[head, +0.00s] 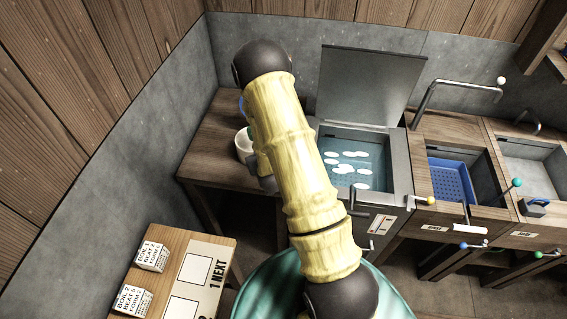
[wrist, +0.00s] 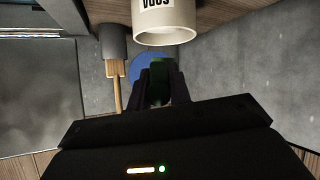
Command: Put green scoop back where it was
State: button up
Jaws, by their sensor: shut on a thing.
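In the wrist view my gripper (wrist: 160,84) is shut on the green scoop (wrist: 158,72). Only a narrow dark green part shows between the fingers; the rest of the scoop is hidden. A white pot (wrist: 165,28) with an upside-down dark label stands close beside the fingertips. A blue round thing (wrist: 139,68) lies just behind the scoop; I cannot tell whether they touch. The white pot (head: 243,147) shows there on the wooden table, at the arm's left edge.
In the head view, a water vat (head: 398,178) with an open lid (head: 365,85) stands right of the arm. A blue basket (head: 450,180) sits further right. Grey walls enclose the table corner.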

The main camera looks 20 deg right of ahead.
jog(key=w+d+f+m+h+b, duration=0.2)
jog(key=d+h+b, duration=0.1)
jog(key=b, duration=0.5)
jog(key=w+d+f+m+g+h+b, duration=0.1)
jog(key=w+d+f+m+h+b, duration=0.1)
jog(key=d+b, duration=0.3)
jog(key=shift+w+d+f+m+h+b, duration=0.2)
jog(key=shift+d+f+m+h+b, duration=0.3)
jog(key=shift+b, duration=1.3)
jog(key=shift+a+f, duration=0.1)
jog(key=shift+a, duration=0.05)
notch_tip(320, 180, down, 6)
jog(key=shift+r, duration=0.15)
jog(key=shift+f, duration=2.1)
